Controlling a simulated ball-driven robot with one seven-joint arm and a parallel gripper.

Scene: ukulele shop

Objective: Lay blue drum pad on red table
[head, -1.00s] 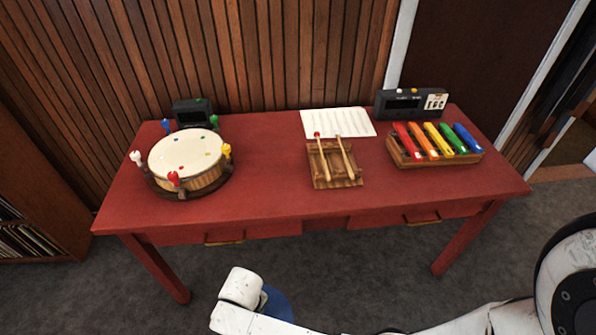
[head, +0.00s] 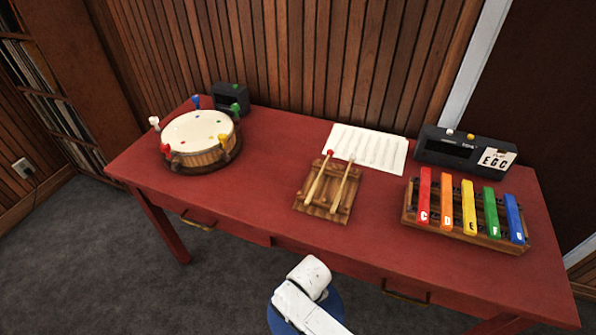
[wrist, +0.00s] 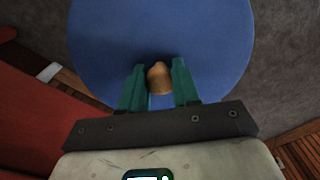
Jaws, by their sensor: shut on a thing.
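The blue drum pad (wrist: 160,40) is a round blue disc with a small tan knob (wrist: 160,78) on it. My gripper (wrist: 160,84) has green fingers on either side of the knob and is shut on it. In the head view the pad (head: 327,303) shows partly behind my white arm, in front of the red table's front edge. The red table (head: 262,150) stands ahead, and its red surface shows at the left in the wrist view. My fingers are hidden in the head view.
A drum (head: 200,140) with coloured pegs stands at the table's left, beside a small black box (head: 231,97). Mallets on a wooden rack (head: 328,192), a paper sheet (head: 366,148), a black device (head: 463,152) and coloured bars (head: 468,212) fill the middle and right. Bare tabletop lies between drum and rack.

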